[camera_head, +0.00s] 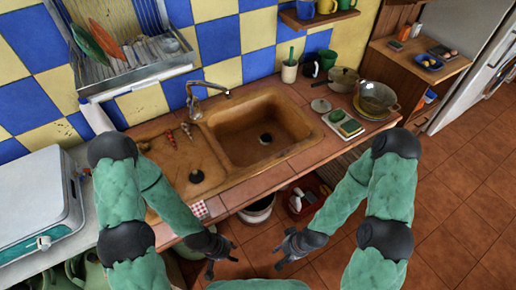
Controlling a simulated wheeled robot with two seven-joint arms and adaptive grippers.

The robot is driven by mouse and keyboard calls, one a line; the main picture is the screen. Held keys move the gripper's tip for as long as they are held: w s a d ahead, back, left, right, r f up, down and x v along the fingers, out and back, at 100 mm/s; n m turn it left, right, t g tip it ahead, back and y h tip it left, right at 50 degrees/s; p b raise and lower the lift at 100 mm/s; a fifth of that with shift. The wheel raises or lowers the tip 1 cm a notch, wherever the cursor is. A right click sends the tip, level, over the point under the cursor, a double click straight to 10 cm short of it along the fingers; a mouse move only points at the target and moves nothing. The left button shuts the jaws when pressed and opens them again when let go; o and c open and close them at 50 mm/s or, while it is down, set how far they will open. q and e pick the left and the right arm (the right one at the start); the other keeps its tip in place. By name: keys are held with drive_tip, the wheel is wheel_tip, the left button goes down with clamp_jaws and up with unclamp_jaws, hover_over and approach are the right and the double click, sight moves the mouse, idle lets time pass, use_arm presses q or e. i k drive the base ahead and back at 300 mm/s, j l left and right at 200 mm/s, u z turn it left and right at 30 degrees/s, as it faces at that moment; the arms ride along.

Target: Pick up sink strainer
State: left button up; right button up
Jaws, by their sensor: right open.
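A small dark round piece (265,138) sits at the bottom of the brown sink basin (228,141). A second dark round piece (196,176) lies in the shallow left part of the sink. Either could be the sink strainer or a bare drain opening; they are too small to tell. My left gripper (222,265) is in front of the counter edge, low and left of centre, with its fingers apart and nothing visible between them. My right gripper (281,250) is to its right, also in front of the counter, open and empty. Neither touches the sink.
A faucet (197,100) stands behind the basin. Small red items (170,138) lie on the sink's left part. A dish rack (135,66) hangs above left.

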sight(315, 103)
drive_tip(key=u, duration=0.4)
drive_tip(key=l+u, duration=0.8)
drive_tip(key=u, duration=0.15)
drive_tip(key=k+l+u, duration=0.2)
drive_tip(key=u, duration=0.3)
drive_tip(key=k+l+u, duration=0.2)
drive_tip(key=l+u, duration=0.3)
drive_tip(key=j, duration=0.05)
